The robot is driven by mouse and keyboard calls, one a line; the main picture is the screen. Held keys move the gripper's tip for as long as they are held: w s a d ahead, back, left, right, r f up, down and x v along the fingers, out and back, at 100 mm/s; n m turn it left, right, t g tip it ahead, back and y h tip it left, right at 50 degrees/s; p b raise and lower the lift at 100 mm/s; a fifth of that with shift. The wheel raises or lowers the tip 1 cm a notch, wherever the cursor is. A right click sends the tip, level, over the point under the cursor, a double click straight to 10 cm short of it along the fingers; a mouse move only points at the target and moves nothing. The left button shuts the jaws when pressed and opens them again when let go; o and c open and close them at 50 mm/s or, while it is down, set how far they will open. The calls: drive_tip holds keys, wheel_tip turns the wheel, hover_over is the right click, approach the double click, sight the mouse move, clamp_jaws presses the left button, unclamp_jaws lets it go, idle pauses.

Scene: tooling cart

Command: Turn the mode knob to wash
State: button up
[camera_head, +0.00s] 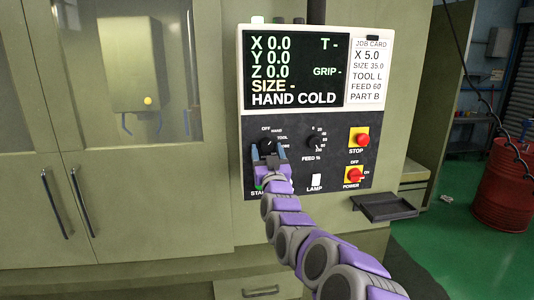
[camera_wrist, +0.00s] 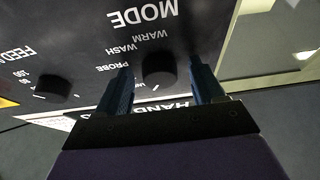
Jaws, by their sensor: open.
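The black mode knob (camera_wrist: 159,68) shows upside down in the wrist view, under the word MODE. The labels WARM, WASH and PROBE stand to its left there. A small white mark shows at its lower edge, and I cannot tell for sure which label it points at. My gripper (camera_wrist: 161,66) is open, with one blue finger on each side of the knob. I cannot tell whether they touch it. In the head view my gripper (camera_head: 268,149) is at the left of the black control panel (camera_head: 335,182) and hides most of the knob.
The feed knob (camera_head: 315,142) is right of my gripper. The red stop button (camera_head: 361,139), power switch (camera_head: 354,174) and lamp switch (camera_head: 316,181) share the panel. The screen (camera_head: 290,70) above reads HAND COLD. A dark tray (camera_head: 385,207) juts out at lower right.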

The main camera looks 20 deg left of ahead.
drive_tip(key=c, duration=1)
drive_tip(key=shift+c, duration=0.3)
